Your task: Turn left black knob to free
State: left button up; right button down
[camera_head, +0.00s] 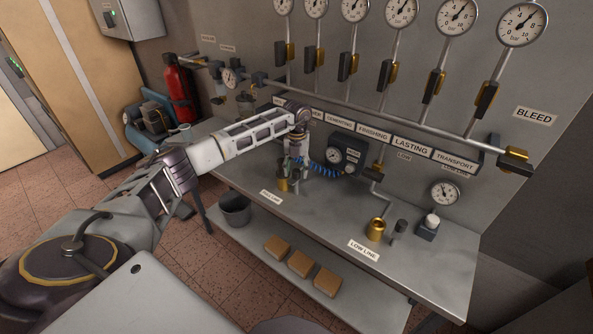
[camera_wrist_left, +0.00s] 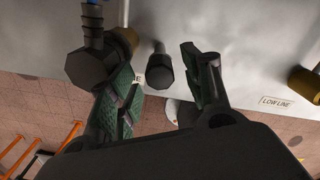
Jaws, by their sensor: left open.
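The left black knob (camera_wrist_left: 158,72) is a small dark post on the grey bench. In the left wrist view it stands between the two green-padded fingers of my left gripper (camera_wrist_left: 160,84), with a gap visible toward the right finger. My left gripper (camera_head: 294,172) is open and reaches down over the bench by the left line label in the head view, largely hiding the knob there. A brass fitting with a black cap and blue hose (camera_wrist_left: 92,66) is close beside the left finger. A second black knob (camera_head: 398,229) stands at the LOW LINE side. My right gripper is not shown.
A brass fitting (camera_head: 376,229) and a dark block with a white knob (camera_head: 429,226) stand at the bench's right. A gauge box (camera_head: 346,154) is behind my gripper. Several pressure gauges (camera_head: 457,17) line the wall. The bench's front middle is mostly clear.

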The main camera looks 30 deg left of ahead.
aim_at(297, 170)
pick_arm(q)
notch_tip(297, 170, up, 11)
dwell(0.6)
jog(key=shift+d, duration=0.1)
dwell(0.4)
